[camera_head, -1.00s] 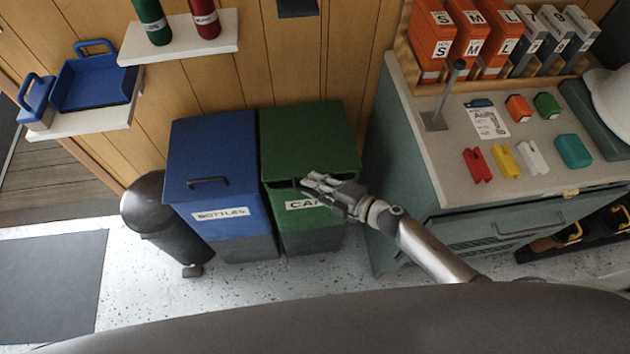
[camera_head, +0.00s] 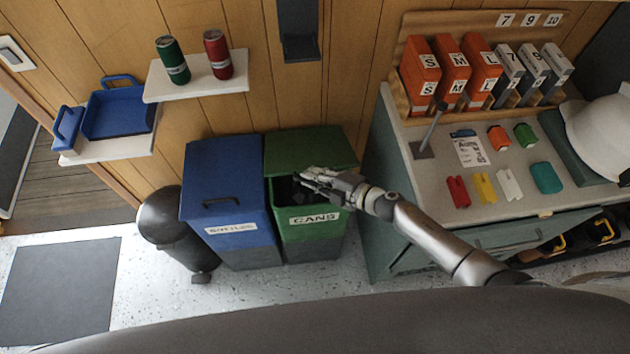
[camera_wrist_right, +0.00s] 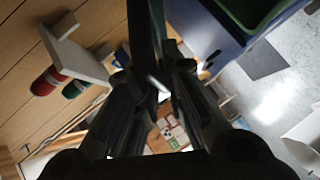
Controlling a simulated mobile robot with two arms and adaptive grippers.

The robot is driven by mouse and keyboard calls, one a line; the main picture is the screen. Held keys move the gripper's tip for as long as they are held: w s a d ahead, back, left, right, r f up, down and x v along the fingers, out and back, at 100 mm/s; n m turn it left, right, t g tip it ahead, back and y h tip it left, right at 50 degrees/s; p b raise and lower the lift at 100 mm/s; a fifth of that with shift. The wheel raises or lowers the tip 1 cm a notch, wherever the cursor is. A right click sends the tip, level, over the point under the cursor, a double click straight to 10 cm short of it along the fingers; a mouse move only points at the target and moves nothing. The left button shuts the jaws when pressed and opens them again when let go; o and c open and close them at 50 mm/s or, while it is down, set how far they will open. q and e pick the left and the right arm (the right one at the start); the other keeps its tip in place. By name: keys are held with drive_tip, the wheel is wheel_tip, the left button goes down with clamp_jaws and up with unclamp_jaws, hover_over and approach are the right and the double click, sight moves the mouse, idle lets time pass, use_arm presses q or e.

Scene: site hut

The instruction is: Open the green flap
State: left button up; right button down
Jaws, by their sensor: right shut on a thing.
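The green bin (camera_head: 311,238) labelled CANS stands on the floor against the wooden wall. Its green flap (camera_head: 310,146) is partly raised at the front, with a dark gap below it. My right gripper (camera_head: 308,177) is at the flap's front edge. In the right wrist view, its fingers (camera_wrist_right: 152,78) are shut on a dark green strip, the flap (camera_wrist_right: 145,30) seen nearly edge-on. The exact grip spot is partly hidden by the fingers. My left gripper is not in view.
A blue bin (camera_head: 228,175) labelled BOTTLES stands beside the green one on the left, with a dark round bin (camera_head: 168,222) further left. A grey-green cabinet (camera_head: 385,215) stands close on the right. A shelf (camera_head: 197,84) with two cans hangs above.

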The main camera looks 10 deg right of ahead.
drive_tip(key=shift+w+d+r+p, duration=0.1)
drive_tip(key=shift+w+r+p, duration=0.4)
drive_tip(key=shift+r, duration=0.35)
drive_tip(key=shift+w+r+p, duration=0.35)
drive_tip(key=shift+w+r, duration=0.25)
drive_tip(key=shift+r, duration=0.25)
drive_tip(key=c, duration=1.5)
unclamp_jaws()
drive_tip(key=shift+f, duration=0.1)
drive_tip(key=shift+s+d, duration=0.1)
drive_tip(key=v, duration=1.1)
drive_tip(key=shift+s+d+r, duration=0.15)
drive_tip(key=shift+s+r, duration=0.05)
drive_tip(key=shift+s, duration=0.15)
drive_tip(key=shift+c, duration=0.2)
